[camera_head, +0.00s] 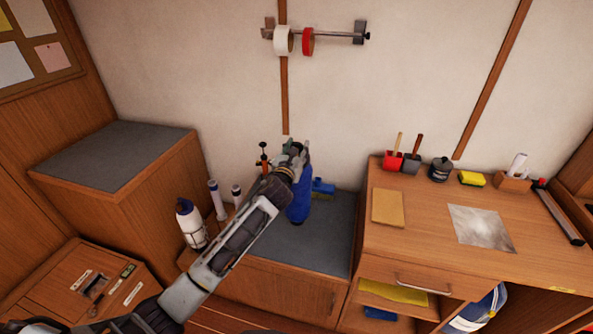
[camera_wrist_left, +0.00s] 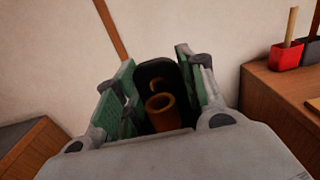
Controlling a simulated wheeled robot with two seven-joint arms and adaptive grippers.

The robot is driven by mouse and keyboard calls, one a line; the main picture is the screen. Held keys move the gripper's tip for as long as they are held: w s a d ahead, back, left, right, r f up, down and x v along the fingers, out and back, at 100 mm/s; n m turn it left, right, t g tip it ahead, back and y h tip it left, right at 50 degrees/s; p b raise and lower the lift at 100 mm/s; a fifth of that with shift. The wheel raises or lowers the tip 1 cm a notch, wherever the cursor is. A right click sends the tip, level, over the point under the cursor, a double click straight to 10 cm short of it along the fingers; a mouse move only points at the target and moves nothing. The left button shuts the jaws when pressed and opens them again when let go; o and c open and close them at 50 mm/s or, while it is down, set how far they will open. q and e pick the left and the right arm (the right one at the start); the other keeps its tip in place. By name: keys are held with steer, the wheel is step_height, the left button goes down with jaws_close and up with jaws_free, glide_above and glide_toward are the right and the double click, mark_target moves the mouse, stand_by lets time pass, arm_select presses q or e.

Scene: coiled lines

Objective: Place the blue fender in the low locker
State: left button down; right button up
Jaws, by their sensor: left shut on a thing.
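My left gripper (camera_head: 293,153) is above the low grey-topped locker (camera_head: 333,240), shut on the upper part of the blue fender (camera_head: 298,208). The fender is roughly upright below the fingers; my arm and gripper hide part of it. I cannot tell whether its lower end touches the grey top. In the left wrist view, the green-padded fingers of my left gripper (camera_wrist_left: 157,90) stand either side of a dark piece and a brown tube (camera_wrist_left: 160,110). The fender's blue body does not show there. My right gripper is not in view.
A white bottle-like thing with a dark blue top (camera_head: 190,222) and slim white tubes (camera_head: 217,199) stand left of my arm. A blue brush (camera_head: 323,188) lies behind the fender. The desk (camera_head: 420,240) rises at the right, a taller grey-topped cabinet (camera_head: 115,153) at the left.

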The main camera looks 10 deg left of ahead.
arm_select(q)
steer(key=shift+f, duration=1.05)
steer(key=shift+f+b, duration=0.5)
steer(key=shift+f, duration=1.25)
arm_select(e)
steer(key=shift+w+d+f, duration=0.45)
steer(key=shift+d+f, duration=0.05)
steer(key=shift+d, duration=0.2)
arm_select(q)
steer(key=shift+f, duration=0.1)
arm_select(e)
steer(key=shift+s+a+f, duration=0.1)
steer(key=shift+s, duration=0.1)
arm_select(q)
steer(key=c, duration=0.9)
jaws_free()
steer(key=shift+f, duration=0.1)
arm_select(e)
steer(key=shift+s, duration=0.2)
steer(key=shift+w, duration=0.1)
